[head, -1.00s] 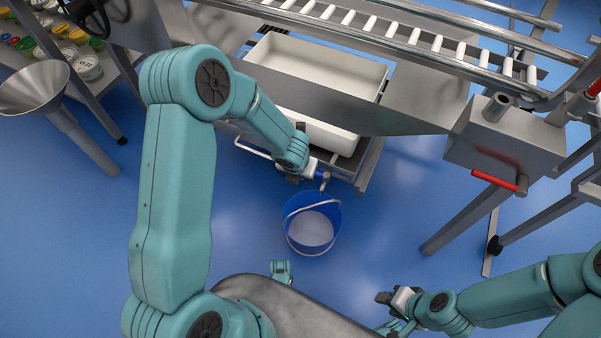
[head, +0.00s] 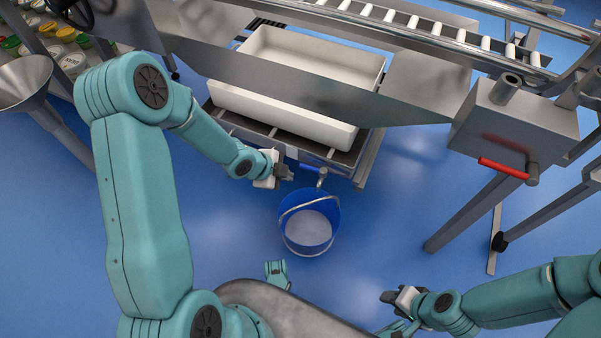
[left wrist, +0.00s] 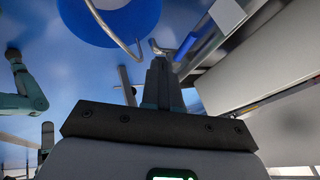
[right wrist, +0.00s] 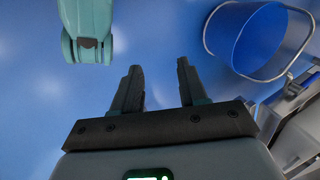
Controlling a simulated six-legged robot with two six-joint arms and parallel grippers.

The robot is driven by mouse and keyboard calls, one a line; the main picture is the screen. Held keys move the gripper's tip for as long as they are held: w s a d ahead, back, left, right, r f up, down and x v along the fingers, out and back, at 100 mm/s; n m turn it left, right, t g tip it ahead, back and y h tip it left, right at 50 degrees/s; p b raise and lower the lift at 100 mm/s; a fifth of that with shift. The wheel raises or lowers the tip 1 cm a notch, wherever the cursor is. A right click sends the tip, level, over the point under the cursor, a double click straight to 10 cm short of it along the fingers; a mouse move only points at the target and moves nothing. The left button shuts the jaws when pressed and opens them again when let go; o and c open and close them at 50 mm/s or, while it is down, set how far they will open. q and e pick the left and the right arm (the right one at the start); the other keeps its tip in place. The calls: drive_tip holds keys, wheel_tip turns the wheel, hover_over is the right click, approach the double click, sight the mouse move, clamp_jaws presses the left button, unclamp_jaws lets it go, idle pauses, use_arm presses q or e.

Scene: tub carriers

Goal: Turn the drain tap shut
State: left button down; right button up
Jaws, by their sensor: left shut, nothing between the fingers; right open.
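The drain tap (head: 322,176) is a small metal spout at the front of the cart under the white tub (head: 285,112). A blue lever (head: 309,167) lies crosswise just left of the spout. The tap (left wrist: 154,47) and the blue lever (left wrist: 187,44) also show in the left wrist view, beyond my fingertips. My left gripper (head: 289,173) is shut and empty, a little left of the lever and apart from it; its closed fingers (left wrist: 158,62) show in the left wrist view. My right gripper (head: 384,297) is open and empty, low and right of the bucket; its spread fingers show in the right wrist view (right wrist: 158,70).
A blue bucket (head: 291,226) with a wire handle stands on the floor below the tap. A steel box with a red lever (head: 503,169) is at the right. A metal funnel (head: 22,82) is at the left. Blue floor around the bucket is clear.

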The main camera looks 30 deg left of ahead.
use_arm(q)
drive_tip(key=w+d+f, duration=0.1)
drive_tip(key=w+f, duration=0.4)
drive_tip(key=w, duration=0.1)
drive_tip(key=shift+w+f, duration=0.35)
drive_tip(key=shift+f, duration=0.05)
use_arm(e)
drive_tip(key=shift+w+d+f, duration=0.1)
drive_tip(key=shift+w+f, duration=0.35)
drive_tip(key=shift+f, duration=0.25)
use_arm(q)
drive_tip(key=shift+d, duration=0.1)
drive_tip(key=shift+w+a+r+p, duration=0.1)
drive_tip(key=shift+w+a+p, duration=0.2)
drive_tip(key=shift+w+p, duration=0.45)
use_arm(e)
drive_tip(key=shift+s+a+r, duration=0.1)
drive_tip(key=shift+a+r, duration=0.05)
drive_tip(key=shift+r, duration=0.25)
drive_tip(key=shift+s+a+r, duration=0.1)
drive_tip(key=shift+r, duration=0.3)
use_arm(q)
drive_tip(key=shift+w, duration=0.15)
